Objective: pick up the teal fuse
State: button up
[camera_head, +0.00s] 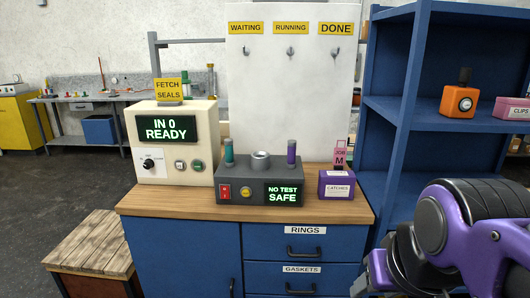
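The teal fuse (229,152) is a short upright cylinder at the left end of the grey tester box (236,183), on the wooden-topped bench. A purple cylinder (291,151) stands at the right end of the same box, with a round metal socket (261,160) between them. The tester's screen reads "NO TEST SAFE". Purple and black links of my arm fill the lower right corner, well to the right of and nearer than the teal fuse. The fingers of my gripper do not show.
A cream machine (170,142) reading "IN 0 READY" stands close left of the tester. A purple catches box (337,187) with a pink tag stands to its right. Blue shelves (413,104) rise at the right. The bench front strip (200,203) is bare.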

aim_at(227, 144)
jog(key=i+j, duration=0.85)
jog(key=j, duration=0.25)
